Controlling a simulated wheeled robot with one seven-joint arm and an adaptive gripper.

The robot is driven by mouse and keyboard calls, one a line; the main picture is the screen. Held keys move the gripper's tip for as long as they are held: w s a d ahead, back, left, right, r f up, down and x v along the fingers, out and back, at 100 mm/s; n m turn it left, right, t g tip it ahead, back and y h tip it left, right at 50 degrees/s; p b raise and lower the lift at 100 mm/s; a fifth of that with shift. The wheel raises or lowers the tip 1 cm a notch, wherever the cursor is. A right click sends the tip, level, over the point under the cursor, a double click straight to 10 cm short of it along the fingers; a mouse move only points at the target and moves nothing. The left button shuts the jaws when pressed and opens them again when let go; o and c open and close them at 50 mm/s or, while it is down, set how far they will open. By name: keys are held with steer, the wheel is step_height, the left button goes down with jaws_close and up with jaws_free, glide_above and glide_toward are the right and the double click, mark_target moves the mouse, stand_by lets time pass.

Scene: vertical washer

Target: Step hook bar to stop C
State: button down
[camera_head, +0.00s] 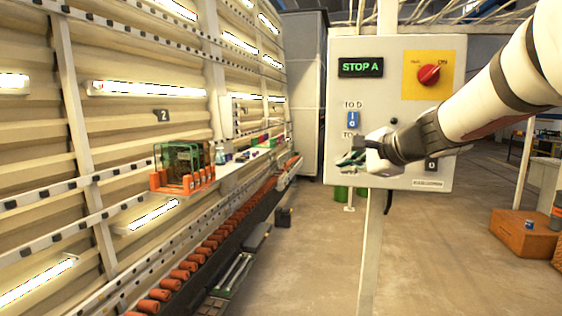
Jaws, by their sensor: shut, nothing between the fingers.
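A light grey control box (398,62) stands on a post at the right of the middle. A blue rocker switch (353,119) sits below the label "TO D". A red rotary knob (429,74) is on a yellow plate at the upper right. My gripper (350,162) is shut and empty in front of the lower part of the box. It covers the controls there and part of a second label starting "TO". I cannot tell whether it touches the panel. I cannot identify a hook bar in this view.
A ribbed wall with lit tubes runs along the left. A shelf there holds a green glass rack in an orange frame (184,166). A row of orange rollers (212,243) lies below. An orange-brown box (522,234) stands at right. The floor (445,270) between is clear.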

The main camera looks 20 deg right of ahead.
steer(key=shift+w+d+b, duration=0.4)
steer(key=shift+w+d, duration=0.4)
steer(key=shift+w, duration=0.35)
steer(key=shift+w+d+b, duration=0.4)
steer(key=shift+w+d, duration=0.4)
steer(key=shift+w, duration=0.35)
steer(key=shift+w, duration=0.1)
steer(key=shift+w+d, duration=0.2)
steer(key=shift+w, duration=0.05)
steer(key=shift+w+d+b, duration=0.3)
steer(key=shift+w+b, duration=0.15)
steer(key=shift+b, duration=0.1)
stand_by(0.5)
steer(key=shift+s, duration=0.15)
steer(key=shift+s+a, duration=0.5)
steer(key=shift+s, duration=0.15)
